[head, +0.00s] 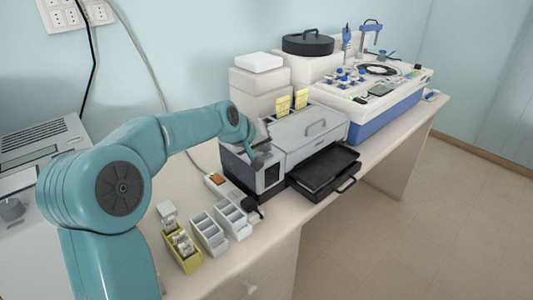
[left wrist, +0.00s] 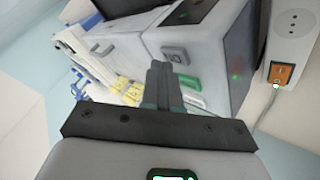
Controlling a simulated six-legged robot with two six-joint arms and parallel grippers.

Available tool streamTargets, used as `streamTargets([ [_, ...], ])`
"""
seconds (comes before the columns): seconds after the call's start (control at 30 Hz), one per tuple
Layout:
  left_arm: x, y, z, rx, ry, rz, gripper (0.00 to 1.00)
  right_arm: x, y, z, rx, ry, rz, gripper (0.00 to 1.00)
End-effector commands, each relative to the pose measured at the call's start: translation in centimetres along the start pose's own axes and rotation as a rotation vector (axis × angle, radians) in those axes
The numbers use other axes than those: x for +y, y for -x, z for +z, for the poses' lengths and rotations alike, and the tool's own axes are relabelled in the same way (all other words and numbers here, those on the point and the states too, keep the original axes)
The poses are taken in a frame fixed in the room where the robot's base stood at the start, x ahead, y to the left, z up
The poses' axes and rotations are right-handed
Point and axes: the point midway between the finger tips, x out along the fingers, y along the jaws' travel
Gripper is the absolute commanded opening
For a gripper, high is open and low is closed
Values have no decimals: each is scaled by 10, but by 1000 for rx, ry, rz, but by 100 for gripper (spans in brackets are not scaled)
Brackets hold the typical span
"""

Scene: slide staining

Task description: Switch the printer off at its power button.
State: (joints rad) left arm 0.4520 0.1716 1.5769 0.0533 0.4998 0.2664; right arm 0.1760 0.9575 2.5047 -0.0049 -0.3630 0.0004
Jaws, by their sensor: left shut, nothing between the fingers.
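The printer (head: 303,132) is a grey and white machine on the bench, with a dark front panel (head: 271,174) at its left end. In the left wrist view, a small grey rectangular button (left wrist: 175,55) sits on the pale printer face (left wrist: 208,55), which also has a dark window. My left gripper (head: 261,160) is over the printer's left end, shut and empty. In the wrist view its fingertips (left wrist: 160,66) appear just below and left of the button; whether they touch it I cannot tell. My right gripper is out of view.
A power strip with an orange switch (left wrist: 281,73) lies beside the printer. Slide boxes (head: 208,233) stand at the front. A black tray (head: 322,172) sticks out of the printer's front. White boxes (head: 258,83) stand behind, and a blue-white station (head: 385,92) is to the right.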

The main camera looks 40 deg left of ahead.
Motion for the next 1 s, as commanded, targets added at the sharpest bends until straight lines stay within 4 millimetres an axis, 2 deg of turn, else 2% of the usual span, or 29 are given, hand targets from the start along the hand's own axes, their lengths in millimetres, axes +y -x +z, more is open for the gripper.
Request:
streamTargets([
  [0.43,5,7,-5,1,0,0,0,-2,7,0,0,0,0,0],
  [1.0,34,47,-34,1,0,0,0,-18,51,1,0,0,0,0],
])
